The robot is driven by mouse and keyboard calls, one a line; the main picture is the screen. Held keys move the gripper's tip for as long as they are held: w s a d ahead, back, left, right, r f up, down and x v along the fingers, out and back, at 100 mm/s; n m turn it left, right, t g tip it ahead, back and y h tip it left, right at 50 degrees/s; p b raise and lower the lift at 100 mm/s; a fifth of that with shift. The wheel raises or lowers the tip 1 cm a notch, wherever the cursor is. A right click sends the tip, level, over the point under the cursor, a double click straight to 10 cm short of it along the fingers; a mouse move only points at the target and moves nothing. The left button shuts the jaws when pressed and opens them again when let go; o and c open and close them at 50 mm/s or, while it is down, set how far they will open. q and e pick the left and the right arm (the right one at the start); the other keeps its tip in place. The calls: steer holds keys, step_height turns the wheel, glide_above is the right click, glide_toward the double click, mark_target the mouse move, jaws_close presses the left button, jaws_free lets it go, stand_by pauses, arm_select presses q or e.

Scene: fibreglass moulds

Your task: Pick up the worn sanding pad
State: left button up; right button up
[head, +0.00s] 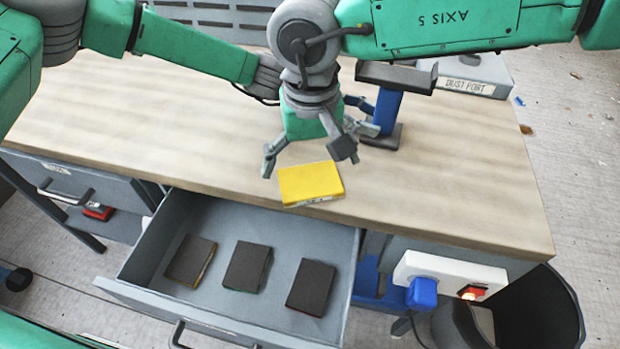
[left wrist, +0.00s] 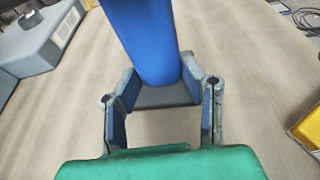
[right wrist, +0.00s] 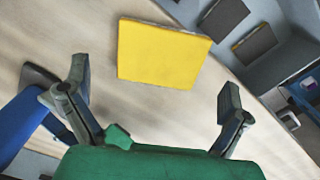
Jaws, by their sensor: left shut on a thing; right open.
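A flat yellow pad (head: 311,184) lies on the wooden bench near its front edge, with pale marks along its front side; it also shows in the right wrist view (right wrist: 162,53). Whether it is worn I cannot tell. My right gripper (head: 308,155) is open just behind and above it, with no contact visible; its two fingers (right wrist: 155,100) spread on either side below the pad in the right wrist view. My left gripper (left wrist: 163,100) is shut on the blue handle (left wrist: 150,40) of an upright tool with a dark base. My right gripper partly hides it in the head view.
An open grey drawer (head: 230,207) below the bench holds three dark pads (head: 311,287) with coloured edges. A grey dust port box (head: 470,76) stands at the back right. A power strip (head: 450,272) and black bin (head: 535,310) are at the front right.

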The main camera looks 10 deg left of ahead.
mark_target(310, 179)
step_height(310, 179, down, 4)
steer(key=shift+w+a+r, duration=0.1)
steer(key=shift+a, duration=0.05)
steer(key=c, duration=0.9)
steer(key=shift+o, duration=0.2)
step_height(310, 179, up, 10)
arm_select(q)
steer(key=o, duration=1)
steer(key=shift+c, duration=0.2)
